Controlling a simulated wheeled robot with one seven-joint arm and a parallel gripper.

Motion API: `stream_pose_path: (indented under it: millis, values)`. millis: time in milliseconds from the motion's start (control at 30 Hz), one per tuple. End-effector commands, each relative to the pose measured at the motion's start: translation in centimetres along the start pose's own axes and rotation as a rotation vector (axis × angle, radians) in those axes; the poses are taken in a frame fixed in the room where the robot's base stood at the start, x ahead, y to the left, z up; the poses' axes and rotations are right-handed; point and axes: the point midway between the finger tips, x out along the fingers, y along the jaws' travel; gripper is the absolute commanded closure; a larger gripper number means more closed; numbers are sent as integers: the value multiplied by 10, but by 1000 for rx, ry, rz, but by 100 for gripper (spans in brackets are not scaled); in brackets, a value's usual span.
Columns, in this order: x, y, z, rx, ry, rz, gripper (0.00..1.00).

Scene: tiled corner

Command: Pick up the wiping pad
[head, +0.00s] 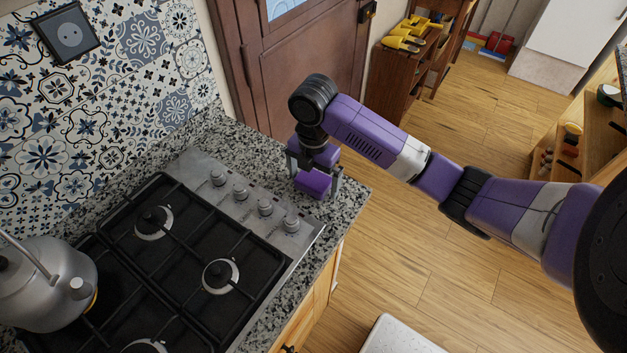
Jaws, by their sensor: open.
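The wiping pad (312,186) appears as a small purple block on the granite counter, near its right end and beside the hob knobs. My gripper (315,178) is above the pad, pointing down, with its dark fingers open on either side of it. I cannot tell whether the fingers touch the pad. The gripper's body hides the pad's far side.
A gas hob (190,262) with black grates and several knobs fills the counter to the left. A metal kettle (48,285) stands on it. The granite counter (345,200) ends just right of the pad. A brown door (305,75) stands behind.

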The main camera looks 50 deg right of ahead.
Motion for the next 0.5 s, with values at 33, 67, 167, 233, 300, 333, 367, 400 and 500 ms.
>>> stream_pose_path:
  millis: [33,67,167,233,300,333,367,400,500]
  values:
    - [0,0,0,0,0,0,0]
    - [0,0,0,0,0,0,0]
    - [0,0,0,0,0,0,14]
    - [0,0,0,0,0,0,28]
    - [0,0,0,0,0,0,41]
    - [0,0,0,0,0,0,47]
    - [0,0,0,1,0,1,53]
    - [0,0,0,1,0,1,61]
    - [0,0,0,1,0,1,62]
